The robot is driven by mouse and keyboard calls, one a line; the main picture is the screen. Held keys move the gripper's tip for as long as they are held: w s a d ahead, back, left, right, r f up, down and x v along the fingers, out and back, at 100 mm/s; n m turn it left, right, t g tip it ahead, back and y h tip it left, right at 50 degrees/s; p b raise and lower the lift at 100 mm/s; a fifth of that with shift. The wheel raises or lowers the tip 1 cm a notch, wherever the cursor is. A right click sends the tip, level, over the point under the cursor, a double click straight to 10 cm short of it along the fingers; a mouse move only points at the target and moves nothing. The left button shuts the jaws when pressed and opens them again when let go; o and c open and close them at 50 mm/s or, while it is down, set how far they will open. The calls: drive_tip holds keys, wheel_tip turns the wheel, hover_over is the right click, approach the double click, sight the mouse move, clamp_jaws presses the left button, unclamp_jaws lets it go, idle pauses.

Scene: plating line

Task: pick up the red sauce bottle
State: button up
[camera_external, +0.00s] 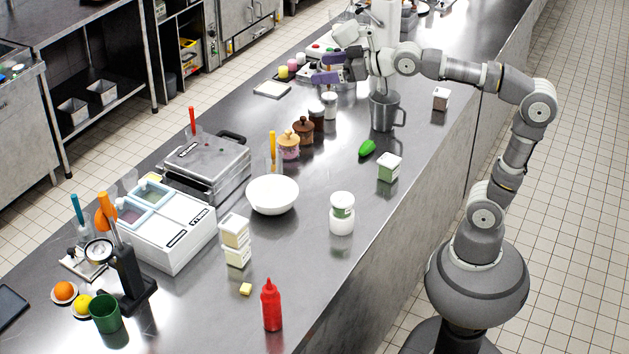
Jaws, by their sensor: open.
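The red sauce bottle (272,308) stands upright at the near end of the steel counter, close to its right edge. It has a pointed red cap. My gripper (318,69) is at the far part of the counter, raised above it, with its purple-tipped fingers pointing left. It is open, with nothing seen between the fingers. It is far from the bottle, with much of the counter between them. Nothing hides the bottle.
A white jar (342,214), a white bowl (272,195) and a metal pitcher (383,111) stand farther back. A green cup (105,313) is left. Counter around the bottle is mostly clear.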

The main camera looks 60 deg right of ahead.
drive_tip(key=s+d+r+m+h, duration=0.1)
drive_tip(key=d+r, duration=0.2)
drive_tip(key=d, duration=0.1)
drive_tip(key=s+d+r+m+h, duration=0.1)
drive_tip(key=d+r, duration=0.3)
drive_tip(key=s+d+r+m+t+h, duration=0.1)
drive_tip(key=d+r, duration=0.2)
drive_tip(key=d, duration=0.2)
drive_tip(key=shift+d+r+h, duration=0.1)
drive_tip(key=shift+r+h, duration=0.1)
drive_tip(key=shift+h, duration=0.2)
drive_tip(key=c, duration=0.4)
